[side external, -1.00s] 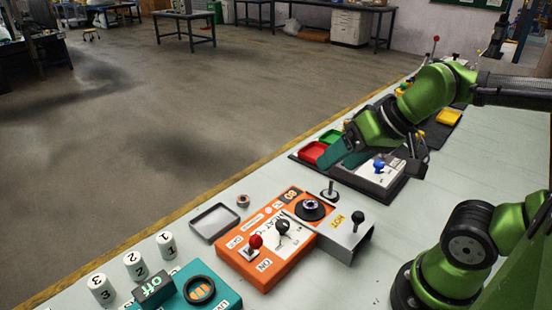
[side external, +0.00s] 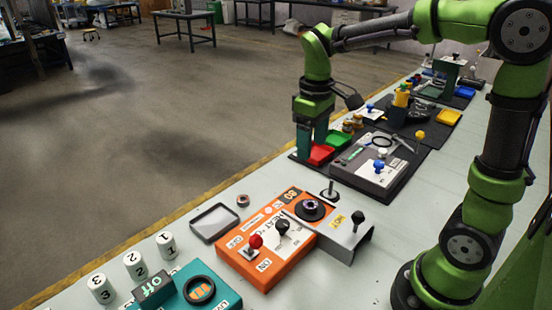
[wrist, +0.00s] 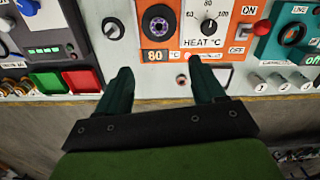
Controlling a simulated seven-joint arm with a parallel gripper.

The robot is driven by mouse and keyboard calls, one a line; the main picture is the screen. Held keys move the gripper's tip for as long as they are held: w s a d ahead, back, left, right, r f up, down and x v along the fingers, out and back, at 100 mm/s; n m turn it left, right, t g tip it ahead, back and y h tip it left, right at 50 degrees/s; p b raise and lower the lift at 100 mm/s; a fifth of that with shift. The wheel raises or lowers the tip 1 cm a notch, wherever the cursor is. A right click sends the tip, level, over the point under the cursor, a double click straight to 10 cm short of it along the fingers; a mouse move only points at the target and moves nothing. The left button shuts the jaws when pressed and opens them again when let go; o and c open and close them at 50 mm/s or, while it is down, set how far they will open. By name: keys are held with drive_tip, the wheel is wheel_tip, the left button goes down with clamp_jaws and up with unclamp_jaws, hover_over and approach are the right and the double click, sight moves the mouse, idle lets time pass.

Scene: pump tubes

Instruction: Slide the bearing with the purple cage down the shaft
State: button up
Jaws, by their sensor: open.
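A ring with a purplish tint sits at the centre of the black round plate on the orange heater (side external: 285,238); I take it as the bearing with the purple cage (wrist: 158,26). It also shows in the side view (side external: 310,207). A small reddish ring (side external: 243,201) lies on the bench beside a grey tray and also shows in the wrist view (wrist: 182,81). An upright metal shaft (side external: 331,186) stands on a black round base behind the heater. My gripper (wrist: 161,70) is open and empty. In the side view, its fingers (side external: 312,140) point down by the red bin, away from both rings.
A red bin (side external: 320,154) and a green bin (side external: 337,139) are by my fingers. A grey box with knobs (side external: 374,170) stands to their right. An empty grey tray (side external: 214,221), numbered white cylinders (side external: 134,264) and a teal box (side external: 207,288) are nearer the camera.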

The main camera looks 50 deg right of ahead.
hover_over(310, 200)
drive_tip(key=a, duration=0.1)
drive_tip(key=f, duration=1.1)
drive_tip(key=shift+s+a+f, duration=0.2)
drive_tip(key=shift+s+d+f, duration=0.1)
drive_tip(key=shift+s+f, duration=0.05)
drive_tip(key=shift+f, duration=2.6)
drive_tip(key=shift+r, duration=0.1)
drive_tip(key=c, duration=1.3)
drive_tip(key=shift+o, duration=0.2)
wheel_tip(310, 200, up, 9)
drive_tip(key=w+d+m, duration=0.1)
drive_tip(key=d+m, duration=0.1)
drive_tip(key=d, duration=1)
drive_tip(key=shift+w+f+m, duration=0.25)
drive_tip(key=shift+f+m, duration=0.1)
drive_tip(key=shift+m, duration=0.05)
drive_tip(key=shift+d, duration=0.1)
